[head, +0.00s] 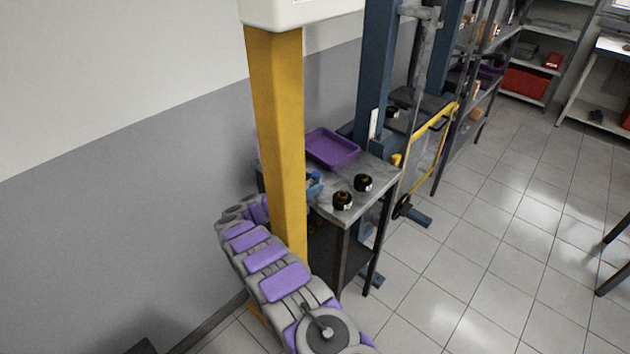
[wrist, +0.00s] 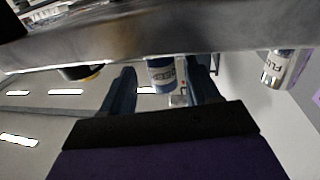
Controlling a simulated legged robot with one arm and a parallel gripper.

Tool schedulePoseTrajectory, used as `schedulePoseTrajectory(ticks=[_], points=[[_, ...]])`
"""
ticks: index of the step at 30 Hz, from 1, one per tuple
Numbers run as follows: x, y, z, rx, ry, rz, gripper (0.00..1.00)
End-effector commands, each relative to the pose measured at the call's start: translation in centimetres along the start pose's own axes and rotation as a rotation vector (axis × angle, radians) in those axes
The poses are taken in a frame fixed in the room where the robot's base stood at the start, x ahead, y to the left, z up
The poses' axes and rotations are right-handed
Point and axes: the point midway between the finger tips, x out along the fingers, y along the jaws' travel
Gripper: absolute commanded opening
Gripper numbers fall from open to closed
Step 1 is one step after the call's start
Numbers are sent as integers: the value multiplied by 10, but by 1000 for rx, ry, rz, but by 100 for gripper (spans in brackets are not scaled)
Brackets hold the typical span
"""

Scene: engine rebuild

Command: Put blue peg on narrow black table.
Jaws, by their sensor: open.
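In the wrist view, which looks upside down, my gripper (wrist: 162,80) is open. Its two dark fingers stand apart on either side of a blue cylinder (wrist: 162,73) with a pale label. It may be the blue peg; I cannot tell whether the fingers touch it. In the head view, a small blue shape (head: 316,178) shows at the table's left side, just right of the yellow post, which hides most of my gripper there. The narrow table (head: 379,172) has a worn grey top and dark legs; it may be the narrow black table.
The yellow post (head: 277,130) stands close before my arm. A purple tray (head: 332,147) and two black round parts, one nearer (head: 342,200) and one farther (head: 363,182), lie on the table. A labelled can (wrist: 278,68) stands apart at right in the wrist view.

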Motion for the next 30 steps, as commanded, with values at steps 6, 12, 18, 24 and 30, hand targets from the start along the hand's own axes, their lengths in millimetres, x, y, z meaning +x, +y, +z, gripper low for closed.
schedulePoseTrajectory(ticks=[6,12,18,24,30], points=[[-45,1,-4,1,0,-2,61],[-77,1,-2,2,-2,-2,61],[-94,2,-1,0,-1,2,61],[-95,2,-1,1,-1,2,61],[-94,2,-1,1,-1,2,61]])
